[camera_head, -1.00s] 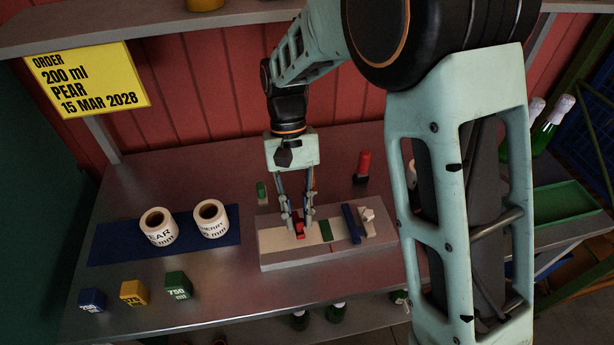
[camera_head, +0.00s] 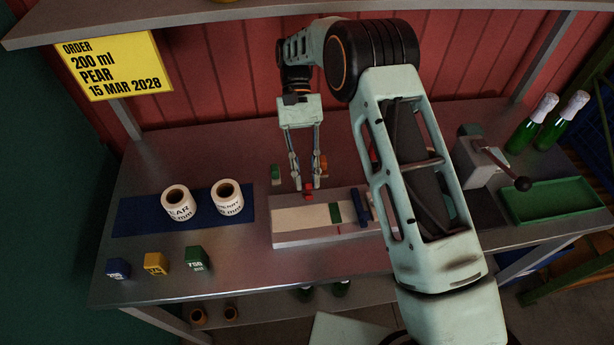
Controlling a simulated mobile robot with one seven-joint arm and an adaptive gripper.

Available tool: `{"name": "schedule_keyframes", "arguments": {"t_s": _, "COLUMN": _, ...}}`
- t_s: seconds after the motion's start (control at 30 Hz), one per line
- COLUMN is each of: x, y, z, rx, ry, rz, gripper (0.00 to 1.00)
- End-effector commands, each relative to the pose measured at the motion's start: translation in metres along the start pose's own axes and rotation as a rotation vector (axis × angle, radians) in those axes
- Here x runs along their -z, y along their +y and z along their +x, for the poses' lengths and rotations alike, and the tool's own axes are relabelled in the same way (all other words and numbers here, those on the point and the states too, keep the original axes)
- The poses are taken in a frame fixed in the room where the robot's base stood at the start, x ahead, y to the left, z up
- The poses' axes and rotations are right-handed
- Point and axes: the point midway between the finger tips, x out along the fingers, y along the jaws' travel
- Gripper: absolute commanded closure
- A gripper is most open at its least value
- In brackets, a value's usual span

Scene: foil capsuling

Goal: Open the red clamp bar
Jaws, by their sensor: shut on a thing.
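The red clamp bar (camera_head: 308,190) shows as a small red piece at the back edge of the pale block-shaped fixture (camera_head: 300,240), left of its middle. My gripper (camera_head: 307,185) points down over that back edge, with its fingers shut on the red piece. The fingers hide part of the bar, so its full shape and hinge cannot be told. My arm covers the fixture's right end.
Two label rolls (camera_head: 177,203) (camera_head: 228,196) stand on a blue mat (camera_head: 126,220) at left. Blue, yellow and green blocks (camera_head: 197,259) sit at the front left. A lever device (camera_head: 482,165), a green tray (camera_head: 555,201) and two bottles (camera_head: 530,125) are at right.

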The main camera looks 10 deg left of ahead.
Motion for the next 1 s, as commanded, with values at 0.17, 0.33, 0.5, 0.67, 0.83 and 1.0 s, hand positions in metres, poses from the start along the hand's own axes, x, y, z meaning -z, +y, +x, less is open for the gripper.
{"name": "schedule_keyframes", "arguments": {"t_s": 0.17, "x": 0.0005, "y": -0.0004, "z": 0.0013, "rx": 0.0, "ry": -0.02, "rz": 0.0, "gripper": 1.0}}
{"name": "schedule_keyframes", "arguments": {"t_s": 0.33, "x": 0.0006, "y": -0.0003, "z": 0.001, "rx": -0.001, "ry": -0.021, "rz": 0.0, "gripper": 1.0}}
{"name": "schedule_keyframes", "arguments": {"t_s": 0.5, "x": 0.0006, "y": -0.0002, "z": 0.0009, "rx": -0.001, "ry": -0.02, "rz": 0.001, "gripper": 1.0}}
{"name": "schedule_keyframes", "arguments": {"t_s": 0.67, "x": 0.0006, "y": -0.0001, "z": 0.0004, "rx": -0.001, "ry": -0.018, "rz": 0.001, "gripper": 0.67}}
{"name": "schedule_keyframes", "arguments": {"t_s": 0.83, "x": 0.0007, "y": 0.0001, "z": -0.0004, "rx": -0.001, "ry": -0.016, "rz": 0.001, "gripper": 0.64}}
{"name": "schedule_keyframes", "arguments": {"t_s": 1.0, "x": 0.0007, "y": 0.0002, "z": -0.0009, "rx": -0.001, "ry": -0.014, "rz": 0.001, "gripper": 0.64}}
